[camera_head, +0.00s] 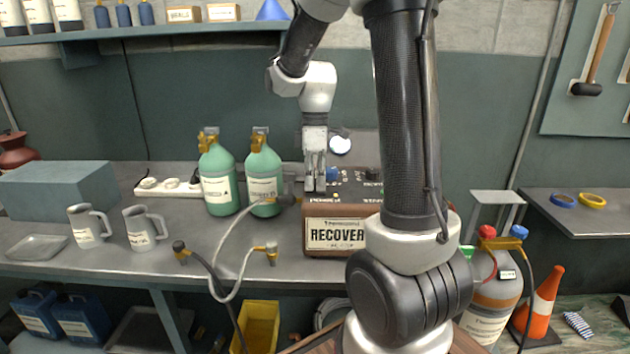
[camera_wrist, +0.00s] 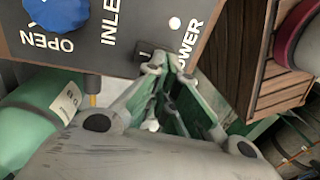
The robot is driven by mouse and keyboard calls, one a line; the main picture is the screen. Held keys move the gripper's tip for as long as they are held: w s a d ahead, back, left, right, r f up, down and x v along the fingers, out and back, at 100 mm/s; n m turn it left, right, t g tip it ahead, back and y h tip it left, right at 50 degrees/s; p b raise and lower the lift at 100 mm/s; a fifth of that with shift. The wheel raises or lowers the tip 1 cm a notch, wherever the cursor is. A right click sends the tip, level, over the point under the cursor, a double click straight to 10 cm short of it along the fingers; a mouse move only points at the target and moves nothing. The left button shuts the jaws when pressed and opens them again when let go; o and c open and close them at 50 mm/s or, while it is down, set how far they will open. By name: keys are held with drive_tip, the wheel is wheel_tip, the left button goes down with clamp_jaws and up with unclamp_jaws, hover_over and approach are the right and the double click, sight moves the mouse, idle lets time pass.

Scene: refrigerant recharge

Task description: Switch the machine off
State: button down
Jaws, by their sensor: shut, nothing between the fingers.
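The recovery machine (camera_head: 338,210), with a wooden case and a "RECOVER" label, stands on the bench behind my arm. In the wrist view its dark panel (camera_wrist: 125,35) shows upside down, with a "POWER" label and a small black switch (camera_wrist: 143,51). I cannot tell the switch's position; a fingertip partly overlaps it. A small white round spot (camera_wrist: 175,23) is near the label. My gripper (camera_wrist: 160,65) is shut and empty, its fingertips at the switch; I cannot tell whether they touch it. In the head view my gripper (camera_head: 315,186) points down at the panel.
A blue knob (camera_wrist: 57,12) marked "OPEN" is near the switch. Two green cylinders (camera_head: 219,178) (camera_head: 264,175) stand left of the machine, with a pale hose (camera_head: 222,255) in front. A grey cylinder (camera_head: 492,300) and an orange cone (camera_head: 545,300) are at the right.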

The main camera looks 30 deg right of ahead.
drive_tip(key=shift+s+a+f, duration=0.1)
drive_tip(key=shift+s+f, duration=0.05)
drive_tip(key=shift+f, duration=0.1)
drive_tip(key=shift+w+d+r, duration=0.15)
drive_tip(key=shift+w+d, duration=0.35)
drive_tip(key=shift+w, duration=0.2)
drive_tip(key=shift+r, duration=0.1)
drive_tip(key=shift+r, duration=0.25)
wheel_tip(320, 180, up, 13)
drive_tip(key=w+d, duration=0.1)
drive_tip(key=shift+w, duration=0.3)
